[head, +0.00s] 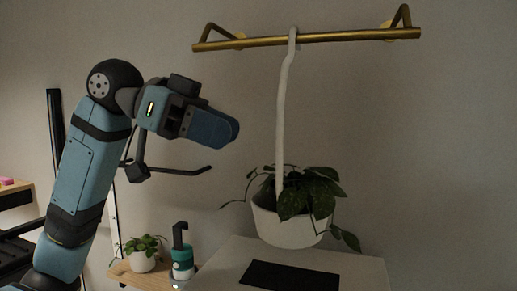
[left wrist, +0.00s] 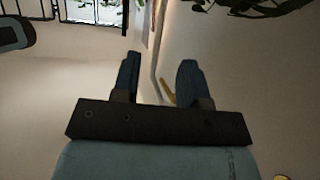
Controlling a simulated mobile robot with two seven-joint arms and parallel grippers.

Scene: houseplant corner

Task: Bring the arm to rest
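My left gripper (head: 230,129) is raised in the air at upper left of centre in the head view, left of the white strap (head: 283,110) and apart from it. In the left wrist view its two fingers (left wrist: 159,75) are spread with nothing held; the strap shows beyond the gap. The strap hangs from a gold rail (head: 310,39) on the wall and runs down to a white pot (head: 285,230) with a leafy plant (head: 312,192). My right gripper does not show.
A white table (head: 222,262) with a black mat (head: 290,277) is below the pot. At lower left are a small potted plant (head: 143,262) and a green bottle (head: 182,264) on a wooden shelf. A thin black bar (head: 180,170) is below my left gripper.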

